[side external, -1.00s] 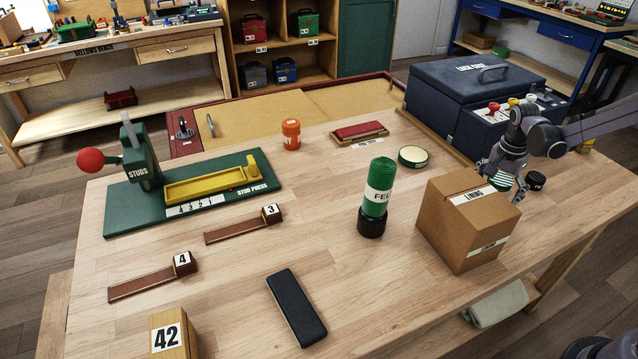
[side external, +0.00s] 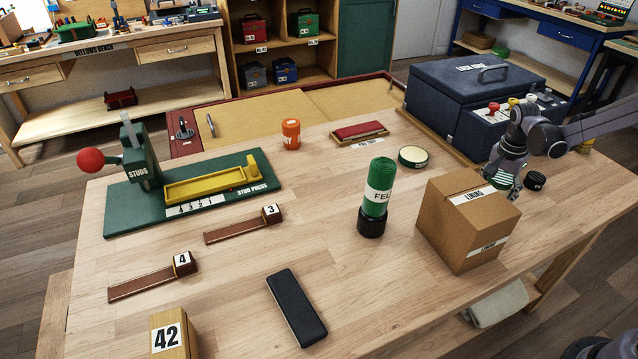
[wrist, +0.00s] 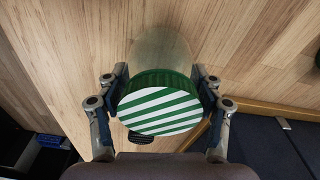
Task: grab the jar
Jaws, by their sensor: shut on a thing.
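The jar (wrist: 163,55) has a clear body and a green lid with white stripes. In the wrist view my gripper (wrist: 163,92) has its two fingers pressed against opposite sides of the lid. In the side view the striped lid (side external: 502,180) shows between the fingers of my gripper (side external: 506,178), behind the cardboard box. The box hides the lower part of the jar there, so I cannot tell from that view whether its base touches the table.
The cardboard LINING box (side external: 467,222) stands close in front of the jar. The blue chest (side external: 470,95) is behind it. A small black object (side external: 535,181) sits just right of the gripper. A green FELT roll (side external: 378,190) stands left of the box.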

